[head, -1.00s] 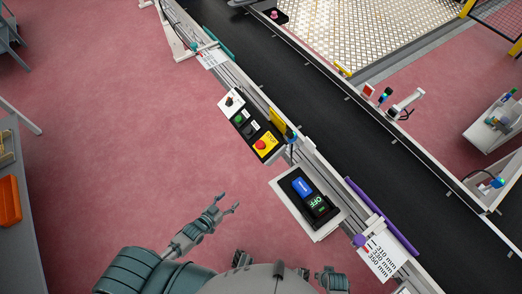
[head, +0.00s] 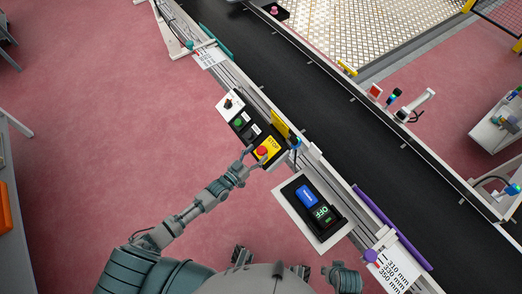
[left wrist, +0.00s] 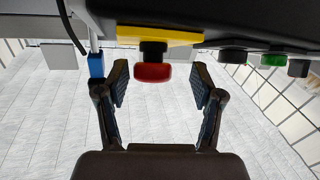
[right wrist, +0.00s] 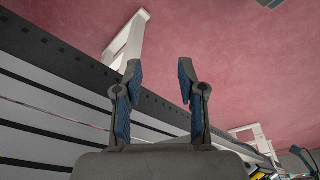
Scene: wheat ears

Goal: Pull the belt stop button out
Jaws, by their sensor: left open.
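The red belt stop button (head: 262,151) sits on a yellow plate (head: 272,143) marked STOP, at the near end of a control box on the conveyor's side. In the left wrist view the red button (left wrist: 152,73) hangs from its dark stem under the yellow plate (left wrist: 160,35). My left gripper (head: 252,158) is at the button. In the left wrist view its open fingers (left wrist: 160,85) stand on either side of the button, with a gap on both sides. My right gripper (right wrist: 160,90) is open and empty, beside the grey conveyor rail in its own view.
Green (head: 238,122) and black buttons sit farther along the same box. A panel with a blue switch (head: 306,195) and an OFF display (head: 322,213) is to the right. The black conveyor belt (head: 300,90) runs behind.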

